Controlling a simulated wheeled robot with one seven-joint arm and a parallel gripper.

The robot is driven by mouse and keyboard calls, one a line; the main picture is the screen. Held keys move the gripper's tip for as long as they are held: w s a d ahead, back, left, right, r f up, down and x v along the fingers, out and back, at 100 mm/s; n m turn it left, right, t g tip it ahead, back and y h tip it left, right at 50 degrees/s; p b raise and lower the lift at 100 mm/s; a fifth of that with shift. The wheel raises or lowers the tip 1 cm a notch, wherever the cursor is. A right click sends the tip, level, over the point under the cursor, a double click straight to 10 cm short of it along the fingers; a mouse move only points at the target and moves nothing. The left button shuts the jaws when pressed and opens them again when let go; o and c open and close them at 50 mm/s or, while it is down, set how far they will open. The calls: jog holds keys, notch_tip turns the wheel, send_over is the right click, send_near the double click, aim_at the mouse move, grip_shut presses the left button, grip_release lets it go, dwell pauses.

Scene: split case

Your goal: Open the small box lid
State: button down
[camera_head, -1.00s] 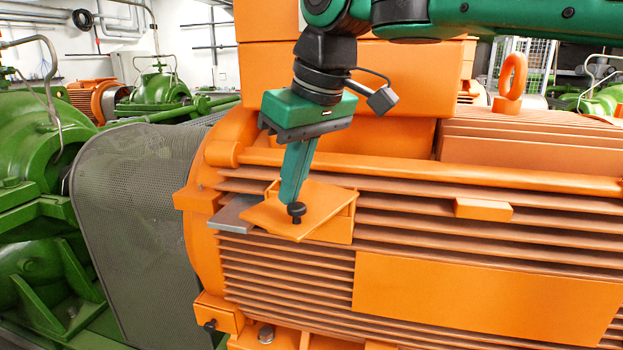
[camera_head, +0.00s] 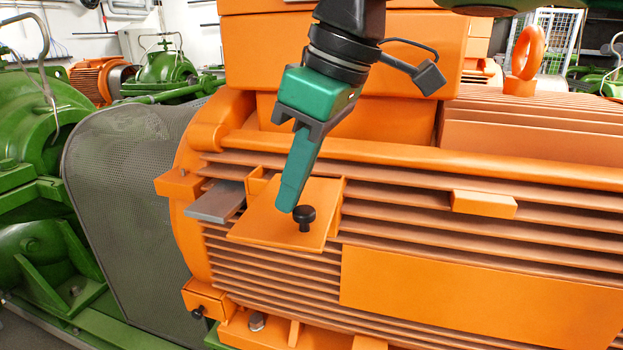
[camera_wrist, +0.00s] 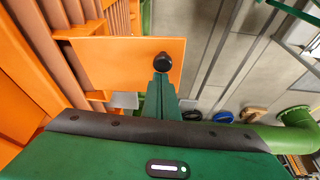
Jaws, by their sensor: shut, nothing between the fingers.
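The small box (camera_head: 257,179) is orange and sits on the ribbed side of the orange motor. Its lid (camera_head: 262,222) is a flat orange plate with a black knob (camera_head: 304,214); it looks tilted, with its lower left part jutting past the box. I cannot tell how far it stands open. My gripper (camera_head: 287,208) is shut and empty, its tips pointing down at the lid just left of the knob. In the wrist view the lid (camera_wrist: 115,62) spreads left of the tips, and the knob (camera_wrist: 163,62) sits right at them; contact is unclear.
A grey metal plate (camera_head: 216,203) juts out left of the box. A small orange block (camera_head: 484,204) sticks out at the right of the motor's fins. A grey mesh guard (camera_head: 130,200) and green machinery (camera_head: 40,200) stand at left. Open floor shows in the wrist view.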

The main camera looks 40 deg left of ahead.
aim_at(268, 221)
dwell(0.5)
jog(key=shift+a, duration=0.45)
jog(key=a, duration=0.2)
jog(key=s+a+r, duration=0.1)
jog(key=v, duration=0.9)
jog(key=shift+w+d+r, duration=0.15)
jog(key=shift+d+r, duration=0.1)
jog(key=shift+d, duration=0.15)
